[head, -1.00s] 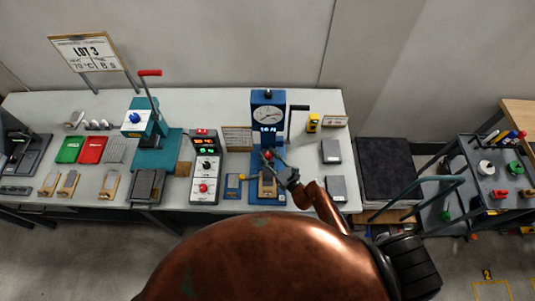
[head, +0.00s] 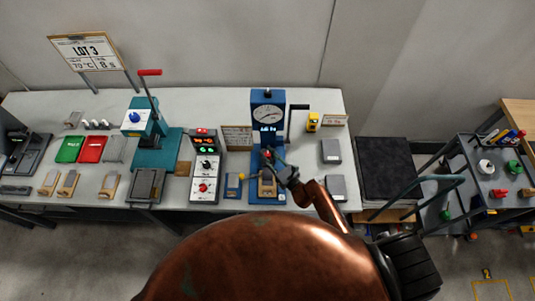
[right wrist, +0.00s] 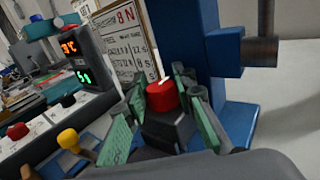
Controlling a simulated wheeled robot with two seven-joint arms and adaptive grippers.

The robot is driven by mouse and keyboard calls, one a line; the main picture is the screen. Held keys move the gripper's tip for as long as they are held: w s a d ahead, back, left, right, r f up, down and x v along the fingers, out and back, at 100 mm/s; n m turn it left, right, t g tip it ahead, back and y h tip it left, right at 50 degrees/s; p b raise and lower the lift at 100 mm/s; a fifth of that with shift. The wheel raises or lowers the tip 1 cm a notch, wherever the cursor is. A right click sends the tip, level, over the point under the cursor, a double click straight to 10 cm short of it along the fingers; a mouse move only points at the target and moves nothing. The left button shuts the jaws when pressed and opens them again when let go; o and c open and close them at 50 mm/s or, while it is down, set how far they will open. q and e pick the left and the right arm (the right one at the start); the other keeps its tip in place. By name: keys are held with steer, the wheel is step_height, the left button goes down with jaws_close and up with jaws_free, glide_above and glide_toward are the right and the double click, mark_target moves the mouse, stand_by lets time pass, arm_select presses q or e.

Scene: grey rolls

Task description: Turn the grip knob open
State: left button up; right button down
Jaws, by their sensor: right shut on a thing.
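The grip knob (right wrist: 162,95) is red with a white mark on top, above a dark block in the right wrist view. It shows small and partly hidden in the head view (head: 267,154), low on the blue test stand (head: 268,99). My right gripper (head: 273,160) reaches it from the lower right. In the right wrist view its green-padded fingers (right wrist: 160,108) stand on both sides of the knob, shut on it. The exact finger contact is partly hidden. My left gripper is in neither view.
A control box (head: 205,167) with lit displays and a yellow-knobbed lever (head: 241,177) stand left of the blue stand. A placard (head: 237,138) stands behind. Grey blocks (head: 331,151) lie to the right. A teal press (head: 150,125) stands farther left.

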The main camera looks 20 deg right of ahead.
steer(key=shift+d+y, duration=0.1)
steer(key=shift+y, duration=0.2)
steer(key=shift+f+n+g+y+b, duration=0.1)
steer(key=shift+n+g+y+b, duration=0.35)
steer(key=shift+n+y, duration=0.3)
steer(key=shift+f+n+g+y+b, duration=0.1)
steer(key=shift+n+g+y+b, duration=0.35)
steer(key=shift+n+g+y, duration=0.45)
steer(key=n+g+y+b, duration=0.4)
steer(key=y+b, duration=0.1)
steer(key=b, duration=0.1)
steer(key=shift+f+g, duration=0.1)
steer(key=shift+g, duration=0.15)
steer(key=shift+s+r+n+g+y+b, duration=0.1)
steer(key=shift+r+n+g+y+b, duration=0.1)
steer(key=shift+n+g+y+b, duration=0.55)
steer(key=shift+g, duration=0.35)
steer(key=c, duration=1.8)
jaws_free()
steer(key=shift+c, duration=0.2)
steer(key=shift+r, duration=0.1)
